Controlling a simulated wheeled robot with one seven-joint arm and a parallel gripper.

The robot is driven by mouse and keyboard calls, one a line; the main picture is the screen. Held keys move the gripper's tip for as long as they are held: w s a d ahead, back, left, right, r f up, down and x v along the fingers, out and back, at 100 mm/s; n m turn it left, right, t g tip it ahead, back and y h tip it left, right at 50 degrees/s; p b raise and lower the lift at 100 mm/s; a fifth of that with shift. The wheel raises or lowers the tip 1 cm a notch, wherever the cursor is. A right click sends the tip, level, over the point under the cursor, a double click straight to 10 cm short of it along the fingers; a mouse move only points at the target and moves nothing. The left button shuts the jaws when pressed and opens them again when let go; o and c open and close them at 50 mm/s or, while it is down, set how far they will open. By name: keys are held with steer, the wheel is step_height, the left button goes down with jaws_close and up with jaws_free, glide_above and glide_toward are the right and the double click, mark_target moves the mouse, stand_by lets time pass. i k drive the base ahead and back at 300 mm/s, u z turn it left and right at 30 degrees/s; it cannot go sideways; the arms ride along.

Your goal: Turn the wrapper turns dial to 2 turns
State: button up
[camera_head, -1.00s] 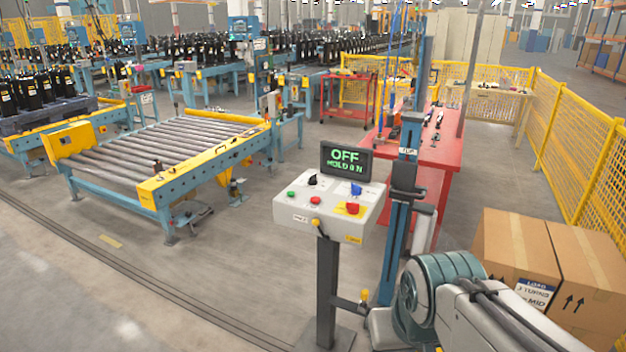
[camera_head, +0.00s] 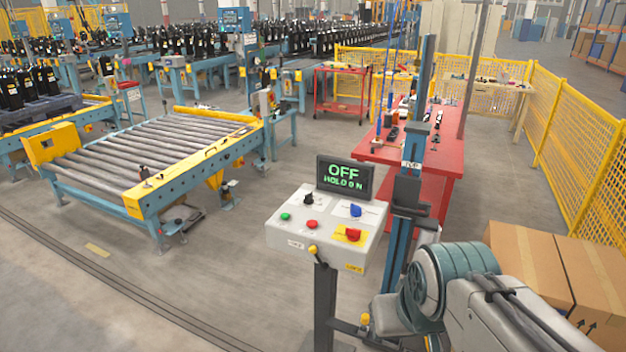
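The control box (camera_head: 328,226) stands on a dark post in the middle of the head view. Its sloped top carries a black knob (camera_head: 308,199), a blue knob (camera_head: 355,210), a green button (camera_head: 285,216), a red button (camera_head: 312,224) and a red knob on a yellow plate (camera_head: 352,234). The labels are too small to tell which knob is the wrapper turns dial. The display (camera_head: 344,177) behind them shows "OFF" in green, with a smaller, unclear line below. My arm shows at the lower right; my gripper is not in view.
A blue mast (camera_head: 403,230) stands just right of the control box. A red table (camera_head: 440,155) is behind it. Cardboard boxes (camera_head: 530,258) and a yellow mesh fence (camera_head: 575,170) are at the right. A roller conveyor (camera_head: 150,150) is at the left, with open floor before it.

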mark_target(308, 200)
steer(key=z, duration=0.15)
steer(key=i, duration=1.7)
steer(key=z, duration=0.1)
